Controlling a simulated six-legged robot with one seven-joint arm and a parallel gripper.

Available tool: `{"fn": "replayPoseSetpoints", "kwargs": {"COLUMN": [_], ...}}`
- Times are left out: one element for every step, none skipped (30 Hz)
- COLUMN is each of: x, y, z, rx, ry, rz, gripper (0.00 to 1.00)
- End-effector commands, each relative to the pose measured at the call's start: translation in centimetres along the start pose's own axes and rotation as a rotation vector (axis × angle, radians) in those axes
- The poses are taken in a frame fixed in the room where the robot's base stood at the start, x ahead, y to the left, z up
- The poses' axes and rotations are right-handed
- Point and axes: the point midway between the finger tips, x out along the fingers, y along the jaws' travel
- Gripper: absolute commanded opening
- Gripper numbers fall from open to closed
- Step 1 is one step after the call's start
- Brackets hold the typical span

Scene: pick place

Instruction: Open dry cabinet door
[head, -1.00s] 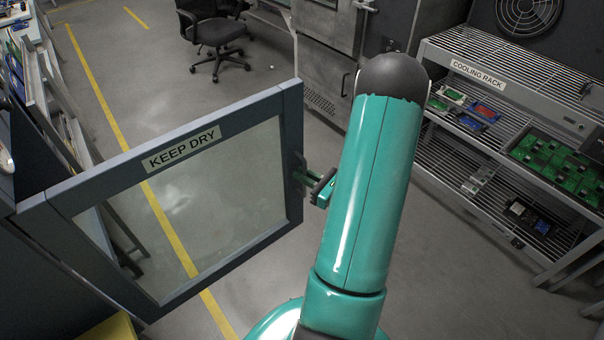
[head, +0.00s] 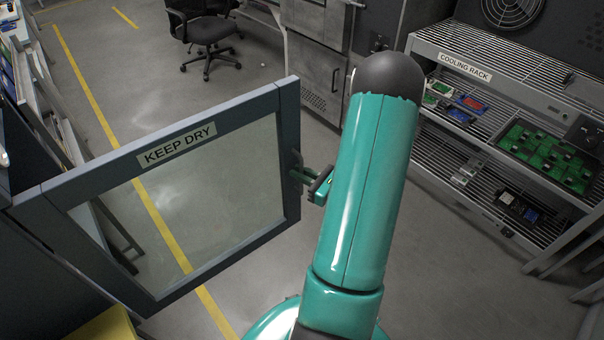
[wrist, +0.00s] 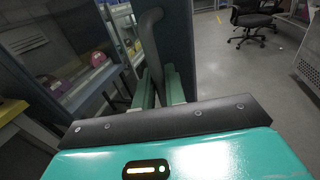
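The dry cabinet door (head: 175,275), a dark frame around a clear pane with a "KEEP DRY" label (head: 177,145), stands swung out across the left of the head view. Its handle (head: 297,160) is on the door's right edge. My gripper (head: 307,178) is at that handle, partly hidden behind my teal arm. In the wrist view, the dark curved handle (wrist: 150,45) runs down between the two green fingers of my gripper (wrist: 159,87), which appear closed around it. The door's edge (wrist: 180,50) rises just beside the handle. The cabinet's inside is not clearly seen in the head view.
A cooling rack (head: 480,75) with circuit boards stands at right. An office chair (head: 205,35) and a grey metal cabinet (head: 315,60) are at the back. Shelving lines the left side. Grey floor (head: 245,110) with a yellow line is clear beyond the door.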

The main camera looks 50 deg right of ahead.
Motion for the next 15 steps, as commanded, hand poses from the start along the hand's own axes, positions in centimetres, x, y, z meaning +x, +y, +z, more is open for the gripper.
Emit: {"fn": "replayPoseSetpoints", "kwargs": {"x": [0.0,0.0,-0.1,-0.1,-0.1,-0.1,-0.2,-0.2,-0.2,-0.3,-0.3,-0.6,-0.8,-1.1,-1.6], "y": [0.1,0.1,0.1,0.1,0.1,0.1,0.1,0.1,0.1,0.1,0.1,0.1,0.1,0.1,0.1], "z": [0.0,0.0,0.0,0.0,0.0,0.0,0.0,0.0,0.0,0.0,0.0,0.0,0.0,0.0,0.0], "rx": [0.001,0.001,0.001,0.001,0.001,0.001,0.001,0.0,0.0,0.0,0.0,0.0,0.0,0.0,0.0], "ry": [0.0,0.0,0.0,0.0,0.0,0.0,0.0,0.0,0.0,0.001,0.001,0.001,0.001,0.001,0.0], "rz": [0.0,0.0,0.0,0.0,-0.001,-0.001,-0.001,-0.001,-0.001,-0.002,-0.002,-0.003,-0.004,-0.004,-0.004], "gripper": [0.22,0.27,0.27,0.27,0.27,0.27,0.27,0.27,0.27,0.27,0.27,0.27,0.27,0.27,0.27]}}
